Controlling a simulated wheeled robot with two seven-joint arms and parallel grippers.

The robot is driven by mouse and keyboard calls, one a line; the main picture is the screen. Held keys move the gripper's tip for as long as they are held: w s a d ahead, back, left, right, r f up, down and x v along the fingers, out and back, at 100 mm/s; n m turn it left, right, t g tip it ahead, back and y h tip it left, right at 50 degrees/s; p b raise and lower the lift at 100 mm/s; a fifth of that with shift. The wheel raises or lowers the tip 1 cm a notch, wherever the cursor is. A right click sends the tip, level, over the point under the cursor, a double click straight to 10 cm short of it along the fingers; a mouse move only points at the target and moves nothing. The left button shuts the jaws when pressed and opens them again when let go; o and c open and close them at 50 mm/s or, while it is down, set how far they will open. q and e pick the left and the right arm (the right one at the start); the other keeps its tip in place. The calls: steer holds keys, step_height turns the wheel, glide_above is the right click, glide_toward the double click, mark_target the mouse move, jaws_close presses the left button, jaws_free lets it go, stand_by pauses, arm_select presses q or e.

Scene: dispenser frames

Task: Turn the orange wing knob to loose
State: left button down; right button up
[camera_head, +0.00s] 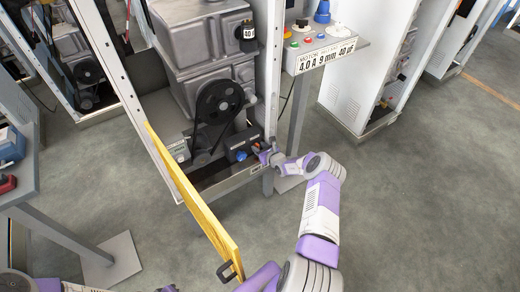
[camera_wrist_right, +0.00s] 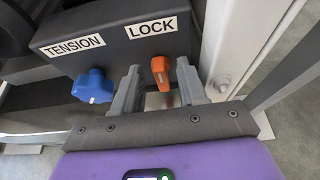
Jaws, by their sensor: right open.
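The orange wing knob (camera_wrist_right: 160,72) sits under the LOCK label on a dark box (camera_wrist_right: 115,38) in the right wrist view. Its wing stands nearly upright in the picture, tilted slightly. My right gripper (camera_wrist_right: 159,84) is open, with one grey finger on each side of the knob; I cannot tell whether either finger touches it. In the head view my right gripper (camera_head: 267,156) is at the box low in the cabinet and largely hides the knob. My left gripper does not show; only parts of my left arm appear along the bottom edge.
A blue TENSION knob (camera_wrist_right: 93,86) is left of the orange knob. A white cabinet post (camera_wrist_right: 228,45) stands close on the right. A black pulley (camera_head: 219,101) is above the box. The open yellow-edged door (camera_head: 195,205) reaches toward me. Floor to the right is clear.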

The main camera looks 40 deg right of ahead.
jaws_close()
